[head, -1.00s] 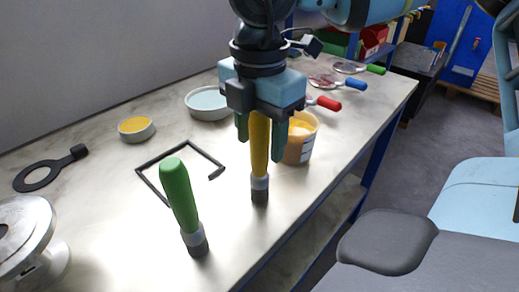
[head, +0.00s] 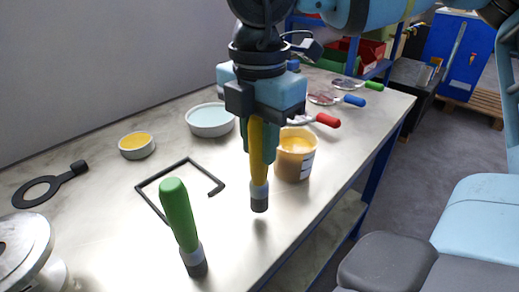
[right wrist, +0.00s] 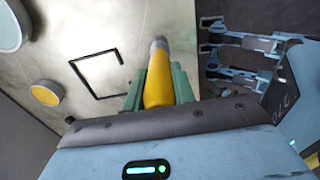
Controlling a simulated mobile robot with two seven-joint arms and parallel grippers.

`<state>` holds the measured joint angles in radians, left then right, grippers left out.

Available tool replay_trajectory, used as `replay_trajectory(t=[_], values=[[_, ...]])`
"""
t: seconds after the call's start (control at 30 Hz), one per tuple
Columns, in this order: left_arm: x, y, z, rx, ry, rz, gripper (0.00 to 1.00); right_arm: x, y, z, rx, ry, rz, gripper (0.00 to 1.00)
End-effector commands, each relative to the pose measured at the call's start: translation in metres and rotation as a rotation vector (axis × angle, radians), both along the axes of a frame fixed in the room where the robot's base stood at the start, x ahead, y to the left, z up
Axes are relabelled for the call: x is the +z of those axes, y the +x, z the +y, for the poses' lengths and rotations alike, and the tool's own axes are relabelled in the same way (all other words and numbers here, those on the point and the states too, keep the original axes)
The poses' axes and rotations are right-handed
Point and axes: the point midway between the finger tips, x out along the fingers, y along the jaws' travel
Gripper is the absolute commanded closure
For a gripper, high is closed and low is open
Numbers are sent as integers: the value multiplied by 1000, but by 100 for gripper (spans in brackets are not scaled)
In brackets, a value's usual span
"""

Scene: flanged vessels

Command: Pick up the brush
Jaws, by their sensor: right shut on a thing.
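A brush with a yellow handle (head: 258,182), a pale collar and a dark grey end hangs upright, end down, under my right gripper (head: 259,152). My right gripper is shut on the yellow handle, one green finger on either side. In the right wrist view the yellow handle (right wrist: 158,88) sits between the fingers (right wrist: 159,92). The dark end looks a little above the table, with a faint shadow below it. A second brush with a green handle (head: 178,215) stands upright, slightly tilted, at the front. My left gripper is not in view.
A tub of orange stuff (head: 295,155) stands close behind the held brush. A black angled frame (head: 170,172), a yellow dish (head: 137,146), a pale blue dish (head: 209,119) and a black ring tool (head: 38,191) lie to the left. A metal flange (head: 25,250) is at front left.

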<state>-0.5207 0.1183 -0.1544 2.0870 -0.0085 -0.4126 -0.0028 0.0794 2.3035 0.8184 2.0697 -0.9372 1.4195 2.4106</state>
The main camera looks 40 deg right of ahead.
Motion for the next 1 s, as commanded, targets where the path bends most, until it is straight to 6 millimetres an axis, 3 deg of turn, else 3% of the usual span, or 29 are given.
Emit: replay_trajectory(t=[0.4,0.6,0.8,1.0], values=[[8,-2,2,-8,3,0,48,101,0,0,-2,-2,-6,97],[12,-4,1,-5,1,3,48,138,0,0,-1,0,-3,97],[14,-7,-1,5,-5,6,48,155,0,0,1,1,0,97],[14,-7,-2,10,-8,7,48,158,-1,0,1,1,1,97]])
